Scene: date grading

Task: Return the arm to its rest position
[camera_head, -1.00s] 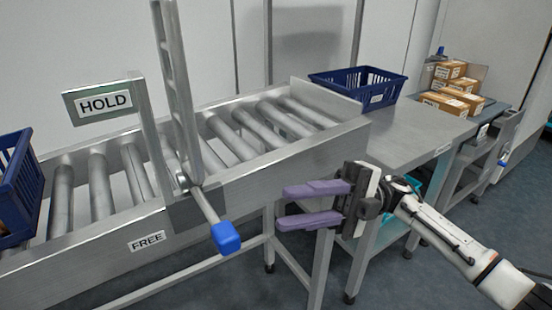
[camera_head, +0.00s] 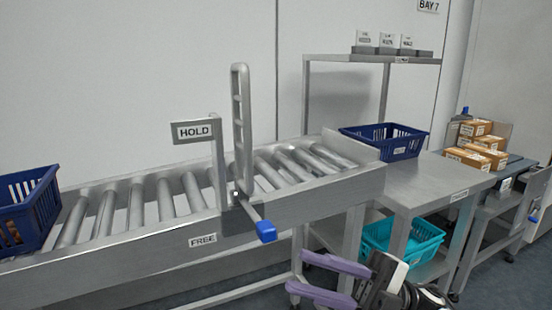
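My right gripper (camera_head: 325,281) shows at the lower right of the head view, with two purple fingers pointing left. Its fingers are spread apart with nothing between them. It is below and in front of the roller conveyor (camera_head: 190,240), apart from it. Its arm runs out of the bottom edge of the picture. My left gripper is not in view.
A lever with a blue knob (camera_head: 266,231) sticks out from the conveyor, beside a HOLD sign (camera_head: 196,131). Blue crates stand on the conveyor's left end (camera_head: 40,222) and on the steel table (camera_head: 432,186). A teal basket (camera_head: 417,250) sits below. Cartons (camera_head: 476,155) are at right.

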